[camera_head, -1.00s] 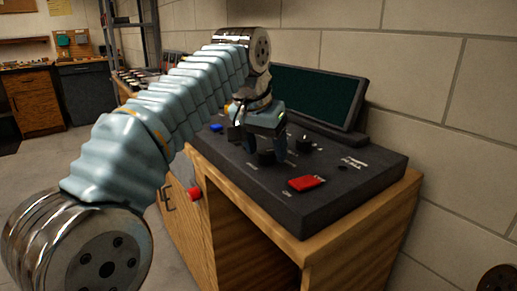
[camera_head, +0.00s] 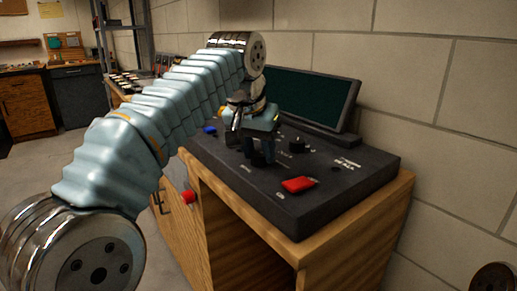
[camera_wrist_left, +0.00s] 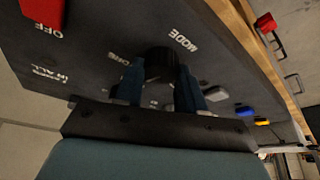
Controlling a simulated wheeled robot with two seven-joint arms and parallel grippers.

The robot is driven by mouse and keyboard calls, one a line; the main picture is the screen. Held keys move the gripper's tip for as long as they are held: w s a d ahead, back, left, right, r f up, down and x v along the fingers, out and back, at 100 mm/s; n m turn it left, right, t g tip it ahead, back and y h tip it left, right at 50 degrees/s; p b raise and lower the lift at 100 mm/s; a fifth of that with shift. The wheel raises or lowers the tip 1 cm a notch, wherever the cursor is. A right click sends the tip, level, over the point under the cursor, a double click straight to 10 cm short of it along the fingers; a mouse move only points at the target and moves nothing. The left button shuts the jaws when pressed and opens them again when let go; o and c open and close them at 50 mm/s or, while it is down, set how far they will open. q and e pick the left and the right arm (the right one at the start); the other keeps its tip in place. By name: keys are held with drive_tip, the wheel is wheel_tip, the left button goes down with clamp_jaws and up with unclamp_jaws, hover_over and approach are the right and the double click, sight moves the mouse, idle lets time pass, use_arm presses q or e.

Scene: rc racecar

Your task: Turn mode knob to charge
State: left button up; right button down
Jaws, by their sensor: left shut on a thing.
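The black mode knob (camera_wrist_left: 160,62) stands on the dark console, beside the printed word MODE in the left wrist view. In the head view the knob (camera_head: 261,160) shows at the fingertips. My left gripper (camera_head: 259,154) points down at the console. In the wrist view its two blue fingers (camera_wrist_left: 159,82) are on either side of the knob, shut on it. The fingers hide part of the knob and some of the printing around it, so the knob's setting cannot be read. My right gripper is not in view.
The console (camera_head: 330,205) sits on a wooden cabinet (camera_head: 300,262). A red switch (camera_head: 298,184) and a second black knob (camera_head: 297,146) are near the gripper. A blue button (camera_head: 210,129) lies to the left. A dark screen (camera_head: 315,95) stands behind.

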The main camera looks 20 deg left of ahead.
use_arm(q)
drive_tip(key=n+y, duration=0.1)
drive_tip(key=n, duration=0.2)
drive_tip(key=shift+n, duration=0.3)
drive_tip(key=shift+d+n+g+y, duration=0.15)
drive_tip(key=shift+n+y, duration=0.3)
drive_tip(key=shift+n, duration=0.5)
drive_tip(key=shift+n+g+y, duration=0.15)
drive_tip(key=shift+n+y, duration=0.3)
drive_tip(key=shift+n, duration=0.5)
drive_tip(key=o, duration=1)
drive_tip(key=shift+o, duration=0.2)
